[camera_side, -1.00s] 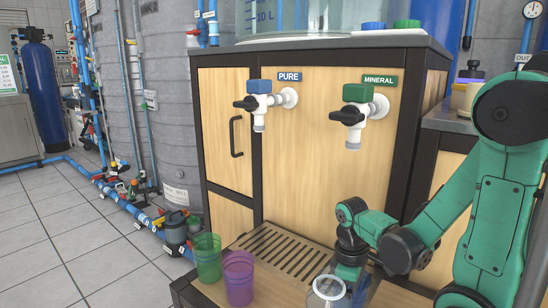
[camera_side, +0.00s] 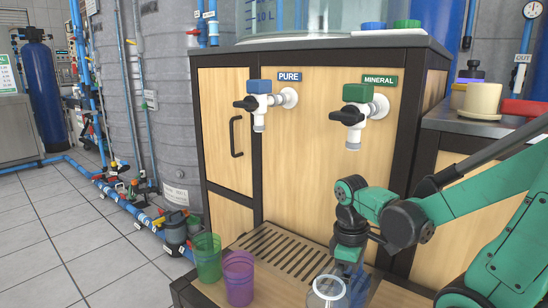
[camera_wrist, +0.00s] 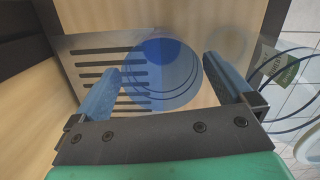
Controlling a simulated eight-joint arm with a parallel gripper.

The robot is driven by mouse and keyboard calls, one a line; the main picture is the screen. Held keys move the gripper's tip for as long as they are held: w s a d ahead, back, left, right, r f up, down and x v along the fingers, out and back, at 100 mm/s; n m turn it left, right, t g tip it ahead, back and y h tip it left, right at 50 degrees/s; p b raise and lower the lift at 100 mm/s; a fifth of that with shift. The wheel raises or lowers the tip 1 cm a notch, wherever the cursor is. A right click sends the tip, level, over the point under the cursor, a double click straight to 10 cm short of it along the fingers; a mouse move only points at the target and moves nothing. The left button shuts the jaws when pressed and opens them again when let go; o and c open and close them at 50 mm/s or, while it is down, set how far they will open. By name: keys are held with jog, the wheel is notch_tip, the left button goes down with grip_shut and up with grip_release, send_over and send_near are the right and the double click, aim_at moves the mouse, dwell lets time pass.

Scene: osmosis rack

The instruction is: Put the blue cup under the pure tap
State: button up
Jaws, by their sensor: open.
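The translucent blue cup (camera_side: 359,284) stands at the front right of the counter, partly hidden by a clear vessel in the side view. My gripper (camera_side: 348,256) is over it, pointing down. In the wrist view the blue cup (camera_wrist: 165,85) shows between the two blue fingers of my gripper (camera_wrist: 162,68), with a gap on both sides. The fingers are apart and hold nothing. The pure tap (camera_side: 260,103), with a blue top and black handle, is on the wooden panel, up and left of the cup. A slotted drain grate (camera_side: 283,250) lies below the taps.
A green cup (camera_side: 207,258) and a purple cup (camera_side: 239,278) stand at the counter's front left. The clear vessel (camera_side: 327,293) is close beside the blue cup. The mineral tap (camera_side: 358,115) is right of the pure tap. The grate is clear.

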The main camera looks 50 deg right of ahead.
jog(key=shift+w+r, duration=0.2)
jog(key=shift+r, duration=1.7)
jog(key=s+d+r+m+g+h, duration=0.1)
jog(key=s+d+r+m+h, duration=0.15)
jog(key=d+h, duration=0.35)
jog(key=shift+w+a+f+n+t+y, duration=0.4)
jog(key=shift+a+f+n+y, duration=0.75)
jog(key=shift+f+n, duration=0.9)
jog(key=shift+w+a+f+n+t+y, duration=0.25)
jog(key=shift+a+f+n+t+y, duration=0.65)
jog(key=shift+n, duration=1.9)
jog(key=shift+w+a+f+n+t+y, duration=0.25)
jog(key=shift+a+f+n+y, duration=0.85)
jog(key=shift+f+n+y, duration=0.9)
jog(key=shift+f+n+h, duration=0.15)
jog(key=shift+n+h, duration=0.2)
jog(key=shift+n, duration=0.05)
